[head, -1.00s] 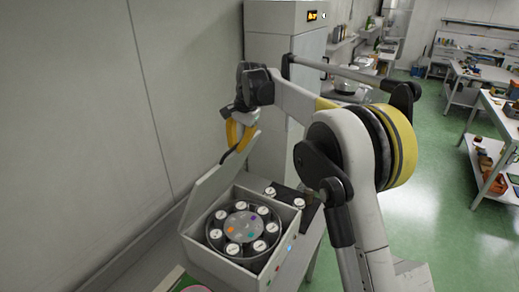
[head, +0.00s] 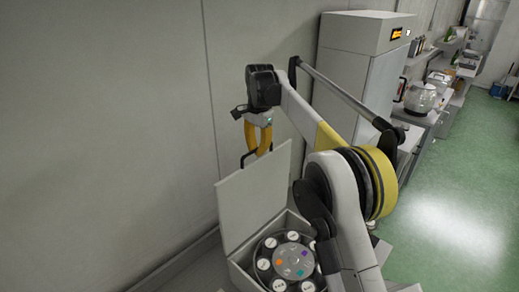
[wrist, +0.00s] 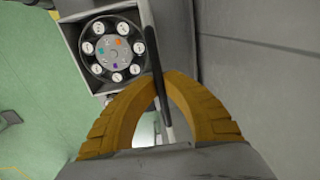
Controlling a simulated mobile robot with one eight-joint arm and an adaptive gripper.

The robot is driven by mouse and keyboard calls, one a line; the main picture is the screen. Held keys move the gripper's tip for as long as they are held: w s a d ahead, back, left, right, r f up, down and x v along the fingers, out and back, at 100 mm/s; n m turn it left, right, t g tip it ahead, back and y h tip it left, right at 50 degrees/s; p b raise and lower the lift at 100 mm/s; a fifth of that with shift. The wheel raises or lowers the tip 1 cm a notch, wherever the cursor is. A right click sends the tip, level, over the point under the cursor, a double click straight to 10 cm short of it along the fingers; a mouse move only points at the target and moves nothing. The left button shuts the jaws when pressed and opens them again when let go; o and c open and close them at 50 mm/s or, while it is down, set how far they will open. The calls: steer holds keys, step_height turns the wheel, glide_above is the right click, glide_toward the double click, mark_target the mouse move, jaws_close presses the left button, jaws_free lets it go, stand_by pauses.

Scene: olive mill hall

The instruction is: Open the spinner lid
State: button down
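The spinner (head: 236,272) is a pale box with a dark round rotor (head: 290,262) inside, holding several white-capped tubes. Its lid (head: 255,200) stands up, nearly upright, at the box's wall side, leaving the rotor uncovered. My gripper (head: 257,150) is at the lid's top edge, its yellow fingers around the dark handle (head: 244,158). In the wrist view, the fingertips of my gripper (wrist: 165,74) come together around the dark handle bar (wrist: 166,115), and the lid shows edge-on. The rotor (wrist: 112,50) is visible beside it. The exact contact is partly hidden by the fingers.
A grey wall (head: 110,120) rises close behind and left of the lid. A tall white cabinet (head: 350,70) stands beyond my arm. Green floor (head: 450,200) is open at right.

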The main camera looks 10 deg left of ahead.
steer(key=c, duration=1.5)
jaws_free()
steer(key=r, duration=0.7)
steer(key=shift+s+d+r, duration=0.1)
steer(key=shift+d+r, duration=0.1)
steer(key=shift+r, duration=0.05)
